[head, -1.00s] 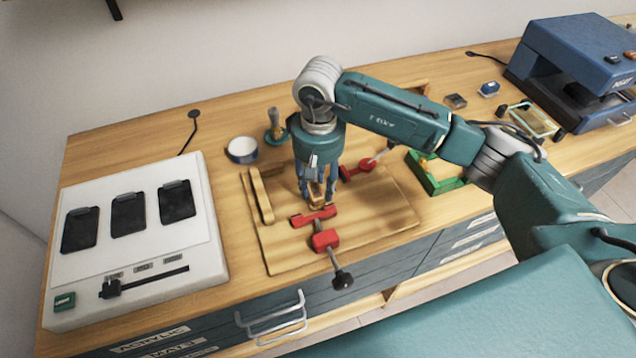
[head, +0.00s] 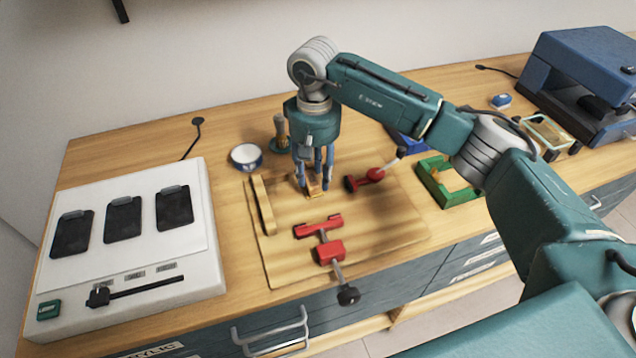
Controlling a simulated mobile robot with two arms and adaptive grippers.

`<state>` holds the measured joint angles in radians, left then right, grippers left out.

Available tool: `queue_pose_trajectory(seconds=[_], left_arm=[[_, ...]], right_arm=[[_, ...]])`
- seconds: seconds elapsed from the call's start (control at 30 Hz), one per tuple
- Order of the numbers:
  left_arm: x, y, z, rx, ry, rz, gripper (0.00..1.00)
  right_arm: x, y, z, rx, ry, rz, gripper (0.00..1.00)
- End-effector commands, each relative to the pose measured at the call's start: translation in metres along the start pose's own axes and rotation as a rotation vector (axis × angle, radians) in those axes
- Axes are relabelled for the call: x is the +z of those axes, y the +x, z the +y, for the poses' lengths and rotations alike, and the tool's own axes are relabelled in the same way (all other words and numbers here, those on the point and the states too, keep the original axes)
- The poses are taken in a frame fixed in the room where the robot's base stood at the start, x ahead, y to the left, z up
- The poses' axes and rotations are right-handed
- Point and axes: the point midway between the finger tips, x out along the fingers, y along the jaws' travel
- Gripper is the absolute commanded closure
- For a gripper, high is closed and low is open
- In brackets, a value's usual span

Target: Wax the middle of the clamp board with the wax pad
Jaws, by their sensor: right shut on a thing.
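The clamp board (head: 400,225) is a flat wooden board near the front edge of the bench. It carries a wooden fence strip (head: 263,205) on its left, a red clamp (head: 327,250) at its front and another red clamp (head: 365,180) toward the back right. My right gripper (head: 313,190) points down over the back part of the board, shut on a small tan wax pad (head: 314,187). The pad is at or just above the board; I cannot tell whether it touches. My left gripper is not in view.
A white panel with three dark pads (head: 125,285) stands at left. Behind the board are a round tin (head: 246,157) and a green-based tool (head: 280,132). A green tray (head: 447,195) lies at right, a blue machine (head: 580,65) far right. The board's middle is bare.

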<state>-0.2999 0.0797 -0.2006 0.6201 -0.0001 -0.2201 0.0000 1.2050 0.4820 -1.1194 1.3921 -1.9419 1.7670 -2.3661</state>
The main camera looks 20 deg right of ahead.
Motion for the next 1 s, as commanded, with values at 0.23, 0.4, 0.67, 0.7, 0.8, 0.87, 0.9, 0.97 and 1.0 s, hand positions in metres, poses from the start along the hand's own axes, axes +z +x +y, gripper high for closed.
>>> queue_pose_trajectory(seconds=[0.23,0.4,0.67,0.7,0.8,0.87,0.9,0.97,1.0], left_arm=[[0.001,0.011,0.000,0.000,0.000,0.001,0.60],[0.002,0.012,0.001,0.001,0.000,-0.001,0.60],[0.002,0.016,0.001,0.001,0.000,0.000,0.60],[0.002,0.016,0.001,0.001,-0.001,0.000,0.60],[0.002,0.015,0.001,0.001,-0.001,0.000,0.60],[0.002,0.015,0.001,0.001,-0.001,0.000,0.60],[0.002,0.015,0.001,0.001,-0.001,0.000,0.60],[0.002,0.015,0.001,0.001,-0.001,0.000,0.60],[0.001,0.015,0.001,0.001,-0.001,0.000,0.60]], right_arm=[[-0.015,0.001,0.000,-0.001,0.001,0.004,0.85],[-0.017,0.000,-0.005,-0.002,0.000,0.009,0.85],[-0.017,0.000,-0.022,-0.004,-0.003,0.012,0.85],[-0.016,0.000,-0.023,-0.005,-0.003,0.012,0.85],[-0.011,-0.001,-0.023,-0.006,-0.004,0.012,0.85],[-0.005,-0.001,-0.022,-0.006,-0.004,0.011,0.85],[-0.001,-0.001,-0.022,-0.006,-0.003,0.010,0.85],[0.005,-0.001,-0.021,-0.004,-0.004,0.008,0.85],[0.009,-0.001,-0.021,-0.003,-0.002,0.008,0.85]])
